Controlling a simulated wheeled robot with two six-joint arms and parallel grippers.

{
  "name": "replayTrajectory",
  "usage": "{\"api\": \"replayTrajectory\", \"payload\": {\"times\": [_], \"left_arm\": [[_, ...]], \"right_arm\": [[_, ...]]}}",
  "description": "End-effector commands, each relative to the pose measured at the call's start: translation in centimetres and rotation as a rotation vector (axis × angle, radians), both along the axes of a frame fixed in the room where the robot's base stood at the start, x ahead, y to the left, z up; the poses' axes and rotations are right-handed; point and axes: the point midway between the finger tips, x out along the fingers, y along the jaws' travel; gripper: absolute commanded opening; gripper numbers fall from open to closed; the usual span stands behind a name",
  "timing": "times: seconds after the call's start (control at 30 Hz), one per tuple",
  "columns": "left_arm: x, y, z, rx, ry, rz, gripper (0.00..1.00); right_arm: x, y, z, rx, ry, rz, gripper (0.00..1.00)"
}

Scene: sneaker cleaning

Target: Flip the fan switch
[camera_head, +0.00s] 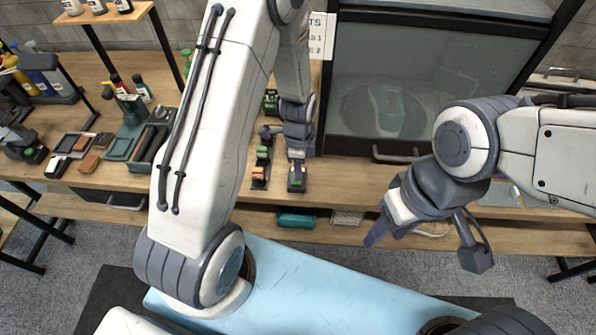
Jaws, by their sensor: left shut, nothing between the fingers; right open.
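A small dark switch block (262,166) with green and orange parts stands on the wooden bench, left of the glass-fronted cabinet. I cannot tell which part of it is the fan switch. My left gripper (297,182) is shut and empty, pointing down at the bench just right of the block. It looks apart from the block, but its exact height is hard to tell. My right gripper (424,246) is open and empty, in front of the bench's front edge, far from the block.
Brushes, bottles and a green tray (122,148) crowd the bench at left. The bench front between my grippers is clear.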

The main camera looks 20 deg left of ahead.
Motion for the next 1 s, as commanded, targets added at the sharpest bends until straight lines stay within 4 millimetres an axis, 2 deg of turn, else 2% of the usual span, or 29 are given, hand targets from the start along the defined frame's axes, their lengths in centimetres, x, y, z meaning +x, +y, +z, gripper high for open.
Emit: {"api": "replayTrajectory", "payload": {"times": [0.27,0.37,0.53,0.57,0.6,0.63,0.8,1.0], "left_arm": [[0.0,-0.1,0.6,0.0,0.0,-0.002,0.0],[0.1,-0.2,1.7,0.0,-0.001,-0.003,0.0],[0.2,-0.5,4.8,0.0,-0.001,-0.009,0.0],[0.3,-0.6,5.2,0.0,-0.003,-0.01,0.0],[0.5,-0.5,5.4,0.0,-0.007,-0.009,0.0],[0.5,-0.5,6.0,-0.001,-0.01,-0.009,0.0],[0.5,-0.5,9.7,0.0,-0.008,-0.008,0.0],[0.5,-0.4,12.8,0.0,-0.005,-0.008,0.0]], "right_arm": [[0.0,0.0,0.4,0.0,0.0,0.0,0.5],[0.0,0.0,1.4,0.0,0.0,-0.001,0.5],[0.0,0.0,4.1,0.0,0.0,-0.002,0.5],[0.0,0.0,4.1,0.001,-0.001,-0.002,0.5],[0.0,0.0,3.0,0.001,-0.001,-0.002,0.5],[0.0,0.0,2.7,0.001,-0.001,-0.002,0.5],[0.0,0.0,2.1,0.0,0.0,-0.001,0.5],[0.0,0.0,1.7,0.0,0.0,-0.001,0.5]]}}
